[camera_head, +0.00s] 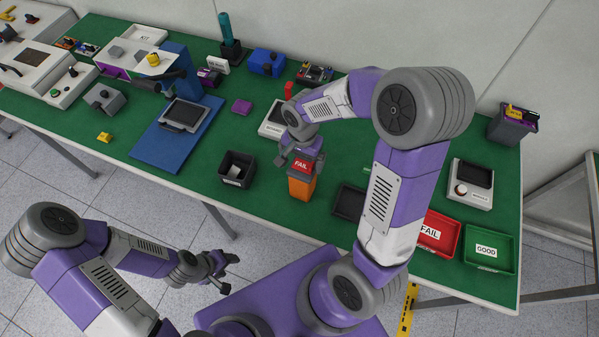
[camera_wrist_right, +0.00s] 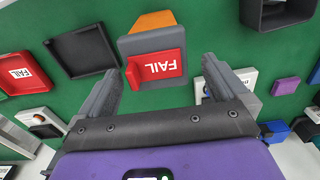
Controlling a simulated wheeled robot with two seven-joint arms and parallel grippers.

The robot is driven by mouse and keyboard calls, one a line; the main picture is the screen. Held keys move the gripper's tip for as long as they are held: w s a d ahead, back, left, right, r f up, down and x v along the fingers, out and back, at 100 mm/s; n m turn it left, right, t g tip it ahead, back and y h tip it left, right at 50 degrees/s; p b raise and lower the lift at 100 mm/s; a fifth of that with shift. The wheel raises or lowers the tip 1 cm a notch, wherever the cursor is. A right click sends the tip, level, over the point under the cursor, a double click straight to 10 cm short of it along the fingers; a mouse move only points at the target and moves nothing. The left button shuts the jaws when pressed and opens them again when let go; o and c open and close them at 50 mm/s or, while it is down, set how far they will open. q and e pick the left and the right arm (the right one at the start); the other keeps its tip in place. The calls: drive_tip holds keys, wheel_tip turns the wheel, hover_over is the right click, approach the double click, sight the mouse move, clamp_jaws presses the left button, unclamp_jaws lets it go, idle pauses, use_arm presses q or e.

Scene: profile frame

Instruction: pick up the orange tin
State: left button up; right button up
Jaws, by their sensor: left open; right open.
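The orange tin (camera_head: 300,188) stands on the green table near its front edge, below my right gripper (camera_head: 301,163). A red piece marked FAIL (camera_head: 302,166) sits at its grey top. In the right wrist view the orange side (camera_wrist_right: 153,20), grey top and red FAIL piece (camera_wrist_right: 158,68) lie ahead of and between the two fingers of my right gripper (camera_wrist_right: 160,78). The right gripper is open, and I cannot tell whether its fingers touch the tin. My left gripper (camera_head: 222,272) is open and empty, off the table's front edge.
A dark open box (camera_head: 237,168) stands left of the tin and a dark tray (camera_head: 349,202) right of it. A red FAIL tray (camera_head: 437,234) and a green GOOD tray (camera_head: 489,249) are at the right. A blue board (camera_head: 150,148) lies further left.

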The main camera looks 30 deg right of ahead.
sight(303, 165)
drive_tip(key=f, duration=0.5)
drive_tip(key=shift+s+b, duration=0.3)
drive_tip(key=shift+s, duration=0.05)
drive_tip(key=shift+w+f, duration=0.1)
drive_tip(key=shift+f, duration=0.25)
drive_tip(key=c, duration=1.3)
drive_tip(key=shift+o, duration=0.2)
drive_tip(key=shift+r, duration=0.1)
wheel_tip(303, 165, up, 10)
drive_tip(key=shift+f+p, duration=0.1)
drive_tip(key=shift+p, duration=0.65)
